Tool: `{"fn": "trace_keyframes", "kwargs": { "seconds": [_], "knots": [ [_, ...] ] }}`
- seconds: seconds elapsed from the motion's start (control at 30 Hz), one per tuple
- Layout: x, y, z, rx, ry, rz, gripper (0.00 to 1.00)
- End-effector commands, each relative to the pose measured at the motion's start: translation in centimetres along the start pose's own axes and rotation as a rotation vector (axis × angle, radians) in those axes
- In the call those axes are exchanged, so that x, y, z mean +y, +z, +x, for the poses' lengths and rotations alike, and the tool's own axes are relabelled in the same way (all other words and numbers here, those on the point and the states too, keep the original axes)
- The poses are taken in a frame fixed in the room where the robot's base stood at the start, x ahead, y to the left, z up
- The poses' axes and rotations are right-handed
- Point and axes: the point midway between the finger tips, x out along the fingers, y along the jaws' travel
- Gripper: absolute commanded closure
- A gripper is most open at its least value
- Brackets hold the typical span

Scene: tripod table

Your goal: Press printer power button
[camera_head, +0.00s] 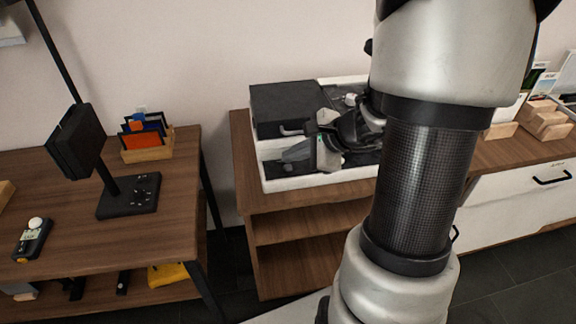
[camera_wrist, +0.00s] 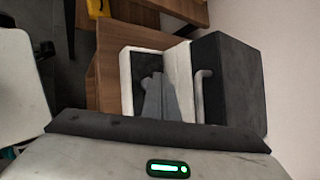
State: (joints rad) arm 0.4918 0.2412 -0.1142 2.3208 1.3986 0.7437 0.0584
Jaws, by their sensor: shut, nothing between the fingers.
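A dark box-shaped unit (camera_head: 290,107) with a light handle-like bar low on its front stands in a white-rimmed base (camera_head: 300,184) on a wooden cabinet. I cannot tell for sure which part is the printer, and no power button can be made out. My gripper (camera_head: 284,161) is shut and empty, low in front of the dark unit and over the white-rimmed base. The wrist view shows my grey fingers (camera_wrist: 155,88) beside the bar of the dark unit (camera_wrist: 235,85), inside the white rim (camera_wrist: 126,80). Whether they touch anything is unclear.
A wooden table (camera_head: 70,190) at left holds a black stand (camera_head: 128,195), an organizer (camera_head: 146,150) and a small handheld device (camera_head: 33,238). A gap separates it from the cabinet (camera_head: 300,203). Wooden blocks (camera_head: 545,119) lie at right. My arm hides the cabinet's middle.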

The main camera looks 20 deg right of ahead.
Motion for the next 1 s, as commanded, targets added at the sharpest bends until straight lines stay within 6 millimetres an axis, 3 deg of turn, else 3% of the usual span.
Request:
{"fn": "trace_keyframes", "kwargs": {
  "seconds": [1.0],
  "knots": [
    [0.45, -0.45, 0.62, 0.0, 0.0, 0.0, 1.0]
  ]
}}
